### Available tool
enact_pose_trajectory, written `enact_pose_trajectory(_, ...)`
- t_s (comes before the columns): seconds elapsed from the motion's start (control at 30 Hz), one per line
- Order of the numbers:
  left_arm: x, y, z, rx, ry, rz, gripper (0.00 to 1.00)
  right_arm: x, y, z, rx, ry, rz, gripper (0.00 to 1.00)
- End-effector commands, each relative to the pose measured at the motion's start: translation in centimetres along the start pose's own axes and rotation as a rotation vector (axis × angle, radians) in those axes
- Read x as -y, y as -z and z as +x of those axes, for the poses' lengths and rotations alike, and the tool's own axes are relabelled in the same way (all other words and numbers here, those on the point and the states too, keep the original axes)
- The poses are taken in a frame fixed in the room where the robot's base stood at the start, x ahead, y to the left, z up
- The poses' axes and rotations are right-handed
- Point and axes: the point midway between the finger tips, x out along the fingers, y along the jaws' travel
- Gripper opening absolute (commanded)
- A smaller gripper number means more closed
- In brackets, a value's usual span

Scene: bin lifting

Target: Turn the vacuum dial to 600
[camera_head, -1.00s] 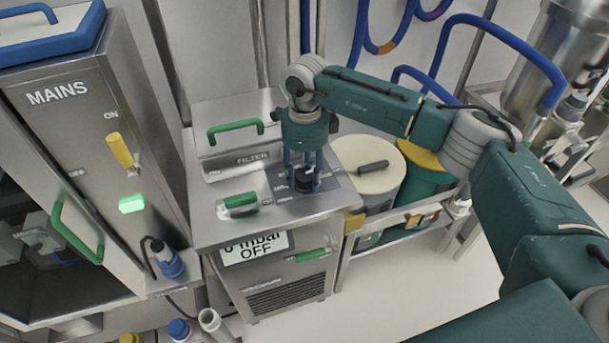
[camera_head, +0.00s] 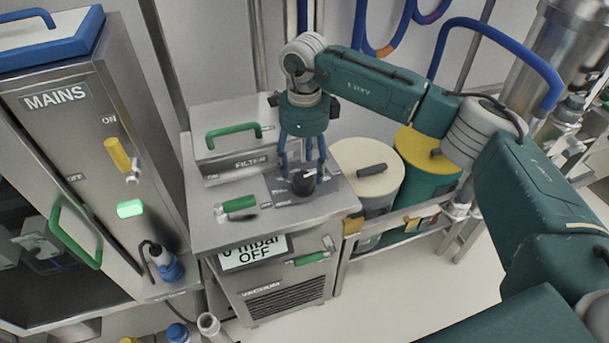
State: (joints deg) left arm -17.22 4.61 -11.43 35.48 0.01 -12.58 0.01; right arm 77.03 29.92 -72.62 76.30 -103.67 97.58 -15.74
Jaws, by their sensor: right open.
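The black vacuum dial (camera_head: 303,184) sits on the steel top of the vacuum unit (camera_head: 225,225), right of a green handle. My right gripper (camera_head: 304,170) comes down over the dial from above. Its blue fingers are open, one on each side of the dial, and their tips are close to its upper part; I cannot tell whether they touch it. The display (camera_head: 254,252) on the unit's front reads 0 mbar and OFF. The dial's scale marks are too small to read. My left gripper is not in view.
The FILTER box (camera_head: 248,163) with a green handle stands behind the dial. The MAINS cabinet (camera_head: 100,150), with a yellow switch (camera_head: 119,155) and lit green lamp, stands at left. A cream-lidded bin (camera_head: 352,160) and a yellow-lidded green bin (camera_head: 428,160) are right of the unit.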

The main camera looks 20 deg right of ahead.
Motion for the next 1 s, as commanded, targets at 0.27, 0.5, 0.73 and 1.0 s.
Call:
enact_pose_trajectory(0.27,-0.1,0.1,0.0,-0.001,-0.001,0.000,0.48,0.1,0.1,-5.5,0.001,0.003,0.001,0.60)
enact_pose_trajectory(0.5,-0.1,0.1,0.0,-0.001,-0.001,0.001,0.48,0.1,0.1,-7.2,0.000,0.001,0.002,0.60)
enact_pose_trajectory(0.73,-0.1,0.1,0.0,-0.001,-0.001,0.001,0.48,0.1,0.1,-7.3,0.000,0.000,0.001,0.60)
enact_pose_trajectory(1.0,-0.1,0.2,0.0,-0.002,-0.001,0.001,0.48,0.1,0.1,-7.2,0.000,0.000,0.001,0.60)
